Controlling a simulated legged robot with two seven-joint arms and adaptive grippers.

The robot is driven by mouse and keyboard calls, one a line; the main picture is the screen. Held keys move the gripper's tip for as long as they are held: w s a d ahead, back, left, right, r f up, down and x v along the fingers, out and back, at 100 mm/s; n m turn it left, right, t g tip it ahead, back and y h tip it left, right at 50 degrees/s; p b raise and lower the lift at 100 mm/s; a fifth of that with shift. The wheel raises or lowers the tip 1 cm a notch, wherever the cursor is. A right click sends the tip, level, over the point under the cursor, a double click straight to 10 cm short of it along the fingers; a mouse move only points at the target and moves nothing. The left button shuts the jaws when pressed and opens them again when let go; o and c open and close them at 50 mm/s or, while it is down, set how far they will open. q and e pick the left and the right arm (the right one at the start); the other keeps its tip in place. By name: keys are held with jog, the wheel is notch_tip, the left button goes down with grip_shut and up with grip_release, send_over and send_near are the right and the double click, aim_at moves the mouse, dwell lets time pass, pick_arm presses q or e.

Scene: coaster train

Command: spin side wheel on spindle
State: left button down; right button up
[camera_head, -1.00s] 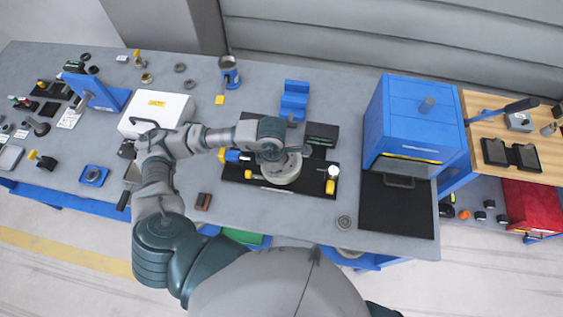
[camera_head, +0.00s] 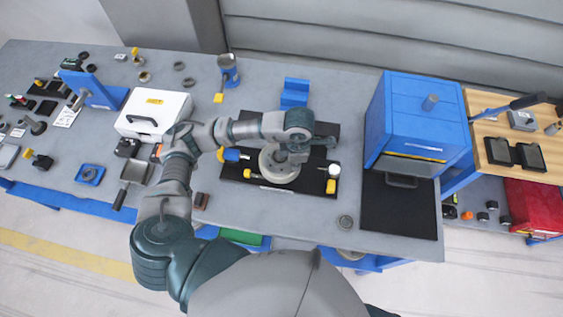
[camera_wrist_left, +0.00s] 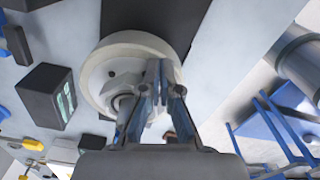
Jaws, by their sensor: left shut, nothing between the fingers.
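The side wheel is a pale grey disc (camera_head: 278,177) lying on a black base plate (camera_head: 235,173) in the middle of the bench. It also shows in the left wrist view as a round off-white disc (camera_wrist_left: 98,80) with a few holes and a metal hub, likely the spindle (camera_wrist_left: 122,104), partly behind the fingers. My left gripper (camera_wrist_left: 160,88) is shut with nothing between its fingers, its tips over the wheel's face near the hub. I cannot tell whether they touch it. In the head view my wrist covers the wheel's upper right part. My right gripper is not in view.
A blue press-like box (camera_head: 412,120) stands to the right. A white case (camera_head: 153,113) and small parts fill the left. Bench in front is mostly clear.

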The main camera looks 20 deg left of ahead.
pick_arm(q)
jog(key=shift+w+a+b, duration=0.2)
jog(key=shift+w+b, duration=0.35)
jog(key=shift+w, duration=0.75)
jog(key=shift+w+a+b, duration=0.5)
jog(key=shift+w+a, duration=0.25)
jog(key=shift+w, duration=0.25)
jog(key=shift+w+a, duration=0.1)
jog(key=shift+w, duration=0.05)
jog(key=shift+w+a+f+b, duration=0.1)
jog(key=shift+w+a+b, duration=0.2)
jog(key=shift+a, duration=0.25)
jog(key=shift+w+a+b, duration=0.2)
jog(key=shift+a+b, duration=0.1)
jog(key=shift+a, duration=0.2)
jog(key=shift+a+f+b, duration=0.1)
jog(key=shift+a+b, duration=0.2)
jog(key=shift+a, duration=0.6)
jog(key=shift+s+a, duration=0.15)
jog(key=shift+a, duration=0.2)
jog(key=shift+r+p, duration=1.7)
jog(key=shift+r, duration=1.35)
